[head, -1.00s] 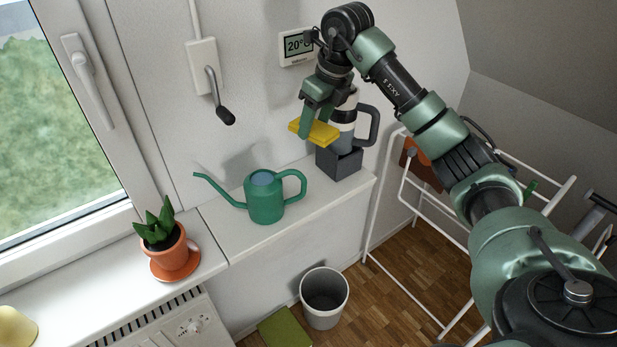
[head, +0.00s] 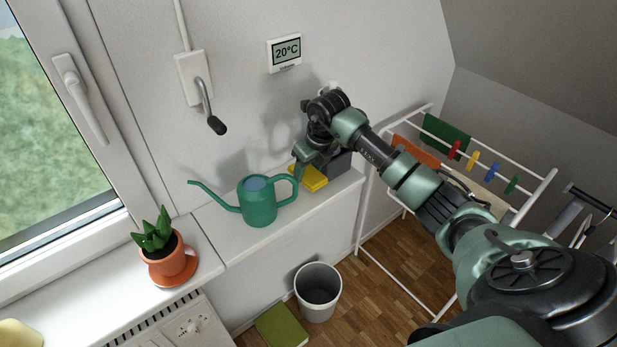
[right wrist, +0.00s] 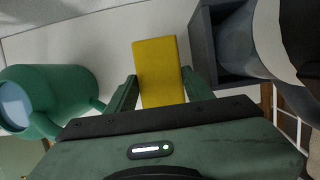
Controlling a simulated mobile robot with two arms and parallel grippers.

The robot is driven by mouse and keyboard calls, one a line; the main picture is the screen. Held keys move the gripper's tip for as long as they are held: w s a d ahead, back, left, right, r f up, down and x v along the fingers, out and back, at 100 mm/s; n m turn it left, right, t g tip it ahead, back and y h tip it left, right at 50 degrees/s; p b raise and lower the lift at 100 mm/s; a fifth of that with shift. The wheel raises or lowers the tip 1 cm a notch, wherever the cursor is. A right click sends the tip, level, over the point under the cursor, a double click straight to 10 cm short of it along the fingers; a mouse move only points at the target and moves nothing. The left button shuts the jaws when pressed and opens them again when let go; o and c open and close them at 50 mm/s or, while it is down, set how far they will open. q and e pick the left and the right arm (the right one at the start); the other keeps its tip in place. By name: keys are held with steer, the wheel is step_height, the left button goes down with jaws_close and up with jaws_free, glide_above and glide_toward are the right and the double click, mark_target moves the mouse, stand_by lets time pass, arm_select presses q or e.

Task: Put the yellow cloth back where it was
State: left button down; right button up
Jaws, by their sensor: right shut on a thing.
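The yellow cloth (head: 309,178) is a folded block low over the white ledge (head: 248,238), between the green watering can and the dark box. In the right wrist view the cloth (right wrist: 160,72) lies between the two green fingers. My right gripper (head: 312,172) points down and is shut on the cloth. The gripper also shows in the right wrist view (right wrist: 158,88). I cannot tell whether the cloth touches the ledge. My left gripper is not in view.
The green watering can (head: 258,203) stands close left of the cloth. The dark box (head: 341,163) is close right, mostly behind my arm; a grey and white container (right wrist: 272,40) is above it. A potted plant (head: 168,262) stands further left. A bin (head: 317,291) and drying rack (head: 360,225) stand below.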

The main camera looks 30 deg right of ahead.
mark_target(310, 174)
step_height(310, 174, down, 4)
steer(key=shift+r+p, duration=0.15)
steer(key=shift+p, duration=0.35)
steer(key=shift+f, duration=0.25)
steer(key=shift+f, duration=0.15)
steer(key=o, duration=1)
steer(key=shift+o, duration=0.2)
